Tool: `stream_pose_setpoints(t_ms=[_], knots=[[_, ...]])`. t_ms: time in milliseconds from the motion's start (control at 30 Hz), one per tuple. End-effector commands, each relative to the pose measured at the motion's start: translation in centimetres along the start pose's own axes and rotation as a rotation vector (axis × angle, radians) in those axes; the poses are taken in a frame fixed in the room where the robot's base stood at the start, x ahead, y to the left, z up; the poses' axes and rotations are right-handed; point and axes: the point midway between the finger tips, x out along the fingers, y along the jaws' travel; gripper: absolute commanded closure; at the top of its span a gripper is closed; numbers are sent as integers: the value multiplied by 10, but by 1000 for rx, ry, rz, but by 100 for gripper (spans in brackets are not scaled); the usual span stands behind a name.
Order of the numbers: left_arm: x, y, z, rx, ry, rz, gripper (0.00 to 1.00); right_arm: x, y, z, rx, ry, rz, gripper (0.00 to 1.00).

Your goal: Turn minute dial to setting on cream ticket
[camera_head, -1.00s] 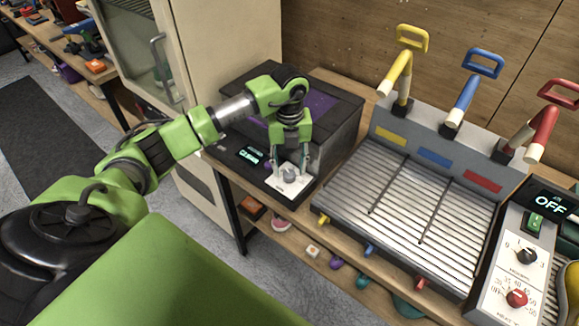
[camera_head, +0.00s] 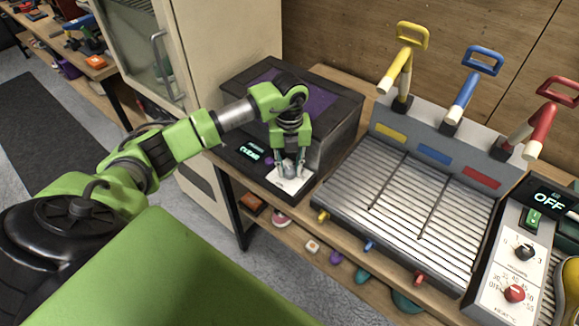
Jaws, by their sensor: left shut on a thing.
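My left gripper (camera_head: 288,168) reaches down over the front of the black box machine (camera_head: 339,125). Its fingers are shut on a small grey dial (camera_head: 287,169) set in a white plate (camera_head: 298,184). The fingers hide most of the dial, so its setting cannot be read. A small lit display (camera_head: 250,151) with greenish text sits on the machine's front panel, left of the dial; a purple button is beside it. I cannot make out a cream ticket. My right gripper is not in view.
Right of the machine stands a ribbed metal tray (camera_head: 415,190) with yellow, blue and red levers (camera_head: 465,95) behind it. A control panel (camera_head: 515,262) with black and red knobs and an OFF display is at far right. A tall beige cabinet (camera_head: 225,50) stands behind left.

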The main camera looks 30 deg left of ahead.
Motion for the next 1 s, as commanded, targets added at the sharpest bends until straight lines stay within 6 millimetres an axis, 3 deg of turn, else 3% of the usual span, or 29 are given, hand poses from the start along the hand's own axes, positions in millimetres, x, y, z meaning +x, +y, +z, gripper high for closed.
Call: stream_pose_setpoints(t_ms=[267, 1000], knots=[[2, 0, 1, 124, -3, 0, 97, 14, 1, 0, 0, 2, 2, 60], [1, 0, 1, 677, -4, 0, 97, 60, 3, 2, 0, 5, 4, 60]])
